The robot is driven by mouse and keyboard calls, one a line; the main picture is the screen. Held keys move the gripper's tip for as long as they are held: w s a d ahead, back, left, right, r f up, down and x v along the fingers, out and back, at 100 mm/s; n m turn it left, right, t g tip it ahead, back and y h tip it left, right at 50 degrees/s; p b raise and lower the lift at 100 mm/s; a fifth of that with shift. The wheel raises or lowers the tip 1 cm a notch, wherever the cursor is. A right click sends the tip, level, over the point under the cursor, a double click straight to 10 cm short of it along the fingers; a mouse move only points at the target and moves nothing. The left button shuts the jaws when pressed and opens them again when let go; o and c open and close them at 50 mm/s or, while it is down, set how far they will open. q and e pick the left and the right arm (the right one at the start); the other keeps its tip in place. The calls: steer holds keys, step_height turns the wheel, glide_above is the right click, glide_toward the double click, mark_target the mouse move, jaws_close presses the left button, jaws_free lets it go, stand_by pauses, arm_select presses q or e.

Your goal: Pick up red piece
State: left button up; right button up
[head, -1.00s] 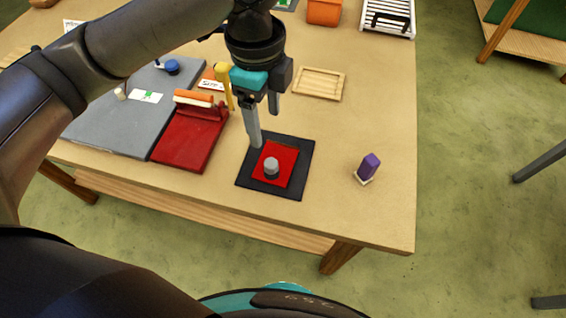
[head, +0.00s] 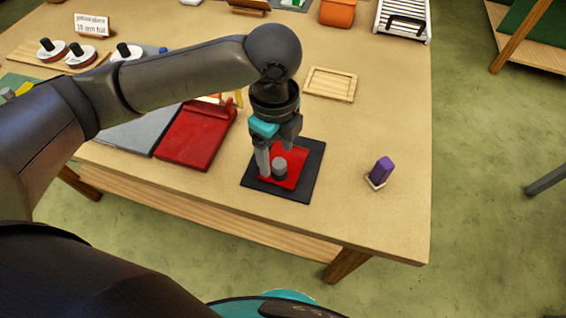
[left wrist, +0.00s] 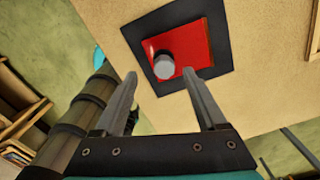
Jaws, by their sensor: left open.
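The red piece (head: 294,164) is a flat red square lying on a black mat (head: 312,174) near the table's front edge. A grey round knob (head: 280,166) stands on it. My left gripper (head: 276,168) is open above the red piece, its fingers pointing down close to the knob and partly covering the square. In the left wrist view the red piece (left wrist: 193,45), the knob (left wrist: 163,66) and the mat (left wrist: 140,38) lie beyond the open fingertips (left wrist: 160,76). The knob appears roughly between the fingertips but farther off. My right gripper is not in view.
A purple block (head: 382,170) stands on a small white base at the right. A red board (head: 195,137) and a grey board (head: 125,135) lie to the left. A wooden tray (head: 330,84) lies behind. The table is clear between mat and purple block.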

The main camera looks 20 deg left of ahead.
mark_target(278, 163)
arm_select(q)
steer(key=f, duration=0.3)
steer(key=f+b, duration=0.1)
steer(key=shift+w+f, duration=0.3)
jaws_close()
